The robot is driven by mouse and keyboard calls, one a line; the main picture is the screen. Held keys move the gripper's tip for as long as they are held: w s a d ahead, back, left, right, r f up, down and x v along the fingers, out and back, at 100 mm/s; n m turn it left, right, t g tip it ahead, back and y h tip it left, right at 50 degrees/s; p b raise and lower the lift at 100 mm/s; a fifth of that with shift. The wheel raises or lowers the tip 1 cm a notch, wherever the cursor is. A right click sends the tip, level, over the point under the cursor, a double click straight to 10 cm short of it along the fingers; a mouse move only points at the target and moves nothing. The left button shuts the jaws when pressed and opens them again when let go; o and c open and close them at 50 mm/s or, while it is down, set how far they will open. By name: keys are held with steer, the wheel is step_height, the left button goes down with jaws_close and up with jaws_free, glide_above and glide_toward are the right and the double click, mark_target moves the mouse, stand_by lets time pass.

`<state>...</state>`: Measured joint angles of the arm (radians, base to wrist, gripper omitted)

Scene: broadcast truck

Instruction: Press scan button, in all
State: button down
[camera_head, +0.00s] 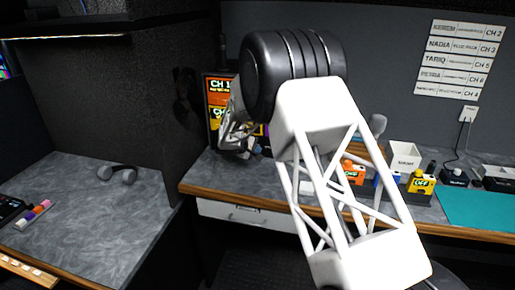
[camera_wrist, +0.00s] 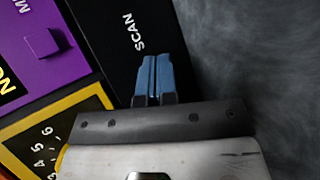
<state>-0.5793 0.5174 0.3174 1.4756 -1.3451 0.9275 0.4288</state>
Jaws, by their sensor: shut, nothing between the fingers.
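A black panel strip (camera_wrist: 112,22) with the white word SCAN (camera_wrist: 132,32) shows in the wrist view. My gripper (camera_wrist: 152,62) has its blue fingertips together, with nothing between them, over the black strip close beside the word SCAN. No scan button shows; the fingers may cover it. I cannot tell whether the fingertips touch the panel. In the head view my gripper (camera_head: 238,140) is over the back of the desk, in front of the colored channel panel (camera_head: 216,88); my arm hides much of that area.
In the wrist view a purple panel (camera_wrist: 30,50) with a small raised block and a yellow-edged dial panel (camera_wrist: 30,128) adjoin the strip. In the head view, a white box (camera_head: 404,153), a yellow OFF unit (camera_head: 421,185) and a teal mat (camera_head: 475,210) lie right. Headphones (camera_head: 117,174) rest on the left desk.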

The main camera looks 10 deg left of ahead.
stand_by(0.7)
steer(key=shift+s, duration=0.7)
steer(key=shift+s, duration=0.1)
steer(key=shift+s, duration=2.4)
